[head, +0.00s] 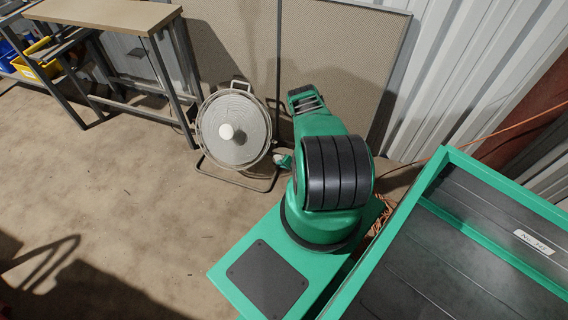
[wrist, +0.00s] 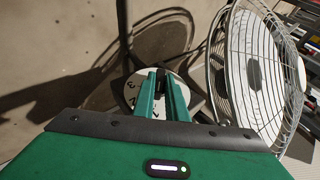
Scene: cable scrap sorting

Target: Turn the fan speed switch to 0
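The fan (head: 233,130) stands on the floor in front of the panel, and its wire cage fills the right of the wrist view (wrist: 262,75). Beside the cage in the wrist view is the speed switch, a round white dial (wrist: 131,97) with a dark knob (wrist: 161,77). Digits 3, 2 and 1 show in part; the rest of the dial is hidden by my fingers. My gripper (wrist: 161,82) has its green fingers on either side of the knob, with little gap. It appears shut on the knob. In the head view my arm hides most of the gripper.
A workbench (head: 105,16) stands to the left of the fan, with a yellow bin (head: 38,62) farther left. A beige panel (head: 335,50) stands close behind. A green-rimmed container (head: 445,160) is at the right. An orange cable (head: 500,130) crosses there. The floor at left is clear.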

